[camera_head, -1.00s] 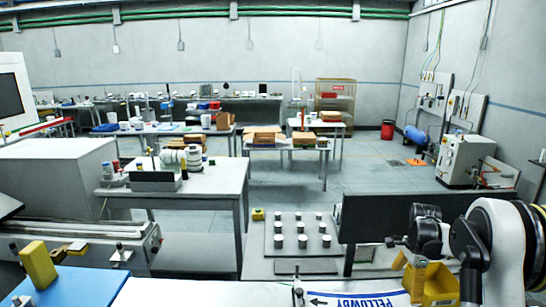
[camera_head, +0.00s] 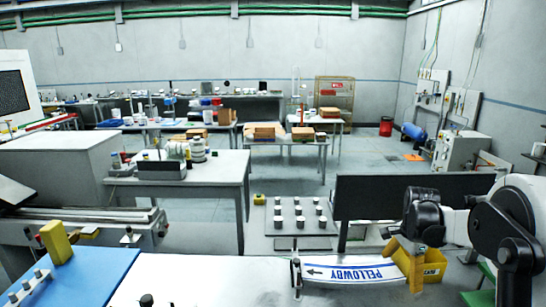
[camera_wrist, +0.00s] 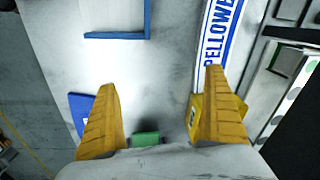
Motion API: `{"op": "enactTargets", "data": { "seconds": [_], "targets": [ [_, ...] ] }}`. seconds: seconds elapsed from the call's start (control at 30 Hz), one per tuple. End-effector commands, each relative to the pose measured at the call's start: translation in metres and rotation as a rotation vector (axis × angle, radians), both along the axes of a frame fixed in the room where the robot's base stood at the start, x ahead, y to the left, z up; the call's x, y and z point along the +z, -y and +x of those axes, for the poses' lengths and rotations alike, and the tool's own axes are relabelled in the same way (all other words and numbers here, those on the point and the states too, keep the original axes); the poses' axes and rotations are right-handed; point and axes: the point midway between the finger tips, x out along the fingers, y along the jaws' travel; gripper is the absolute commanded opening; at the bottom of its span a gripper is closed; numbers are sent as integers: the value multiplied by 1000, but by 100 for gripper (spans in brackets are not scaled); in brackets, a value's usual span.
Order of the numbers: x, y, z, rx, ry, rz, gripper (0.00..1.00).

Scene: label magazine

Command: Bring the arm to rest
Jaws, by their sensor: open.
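My gripper (camera_head: 416,288) hangs at the lower right in the head view, with its yellow-orange fingers pointing down beside the yellow bin. In the wrist view my gripper (camera_wrist: 160,78) has its two fingers wide apart, with nothing held between them. My white and black arm reaches in from the right edge of the head view. A white strip lettered PELLOWBY in blue (camera_head: 350,273) lies left of the gripper. The strip also shows beyond the right finger in the wrist view (camera_wrist: 221,30).
The yellow bin (camera_head: 436,268) stands close behind the fingers and partly behind the right finger in the wrist view (camera_wrist: 239,104). A dark upright panel (camera_head: 400,196) stands behind. A blue board (camera_head: 85,275) lies at left; pale bench top (camera_head: 215,280) is mostly clear.

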Motion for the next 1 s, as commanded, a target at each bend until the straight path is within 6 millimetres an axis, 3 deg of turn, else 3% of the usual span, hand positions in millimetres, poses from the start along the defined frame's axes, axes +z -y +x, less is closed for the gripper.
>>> {"op": "enactTargets", "data": {
  "seconds": [0.27, 0.5, 0.67, 0.8, 1.0],
  "targets": [
    [42, -53, -46, 277, 97, -60, 100],
    [64, -111, -123, 627, 216, -161, 100],
    [56, -143, -179, 854, 293, -245, 100],
    [35, -164, -224, 1040, 355, -326, 100],
    [7, -181, -264, 1220, 412, -416, 100]
  ]
}}
